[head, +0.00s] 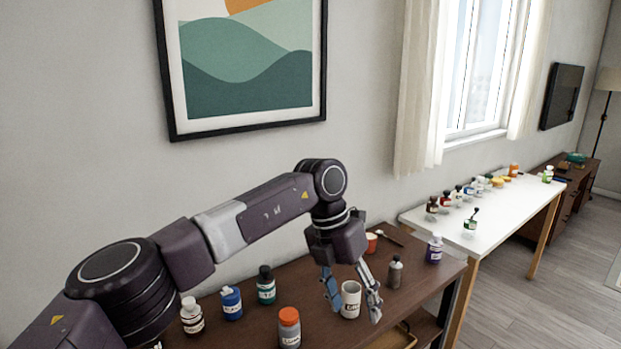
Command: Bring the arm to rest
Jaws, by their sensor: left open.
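My left arm comes in from the left and bends down at its wrist over the brown table. My left gripper (352,305) points down with its fingers spread. A white mug (350,299) with dark lettering shows between the fingers in the picture. I cannot tell whether the fingers touch it. The mug appears upright on the brown table (262,307). My right gripper is out of view.
Bottles stand on the brown table: orange-capped (289,328), blue (231,303), dark green (266,285), white (192,315), grey (395,272) and purple (434,249). A red cup (371,242) is behind the gripper. A white table (505,222) with several small bottles is right.

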